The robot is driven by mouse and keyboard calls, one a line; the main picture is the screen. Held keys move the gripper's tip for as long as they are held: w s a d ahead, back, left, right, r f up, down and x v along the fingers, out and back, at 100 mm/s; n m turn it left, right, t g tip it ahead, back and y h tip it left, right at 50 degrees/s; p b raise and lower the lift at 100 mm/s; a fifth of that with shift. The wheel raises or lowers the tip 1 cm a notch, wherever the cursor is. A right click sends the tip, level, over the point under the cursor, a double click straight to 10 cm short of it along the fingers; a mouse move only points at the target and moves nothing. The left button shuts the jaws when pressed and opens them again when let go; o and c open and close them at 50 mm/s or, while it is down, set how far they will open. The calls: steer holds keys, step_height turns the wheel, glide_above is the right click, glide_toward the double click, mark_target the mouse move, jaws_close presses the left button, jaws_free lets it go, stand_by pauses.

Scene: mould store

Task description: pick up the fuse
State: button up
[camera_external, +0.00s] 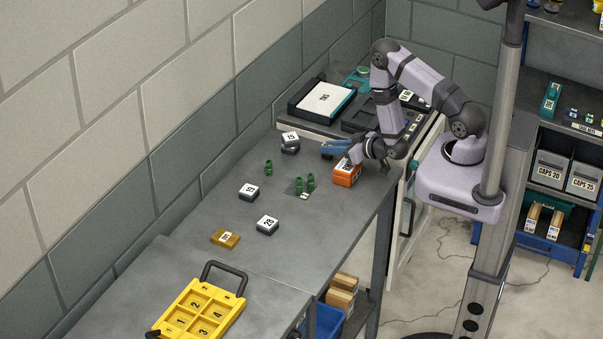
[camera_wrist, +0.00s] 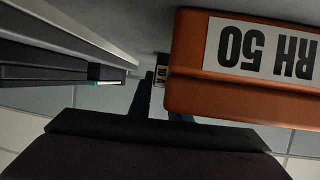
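A small dark piece with a white label, seemingly reading 10 A (camera_wrist: 161,75), shows near my fingertips in the wrist view; it looks like the fuse, but most of it is hidden. My gripper (camera_wrist: 162,100) shows two dark fingers either side of this label. I cannot tell whether they touch it. In the external view my gripper (camera_external: 358,154) is low at the bench's right edge, by the orange RH 50 box (camera_external: 347,174). That box also fills the right of the wrist view (camera_wrist: 230,95), close beside the fingers.
Green cylinders (camera_external: 299,187) and dark numbered blocks (camera_external: 267,225) stand on the bench (camera_external: 195,265). A brass-coloured block (camera_external: 226,239) and a yellow numbered tray (camera_external: 241,301) are nearer. A dark case (camera_external: 300,104) lies behind.

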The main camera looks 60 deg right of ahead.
jaws_close()
steer(key=shift+r, duration=0.15)
steer(key=shift+r+b, duration=0.65)
steer(key=shift+r, duration=3)
steer(key=shift+r+p, duration=0.5)
steer(key=shift+r, duration=0.75)
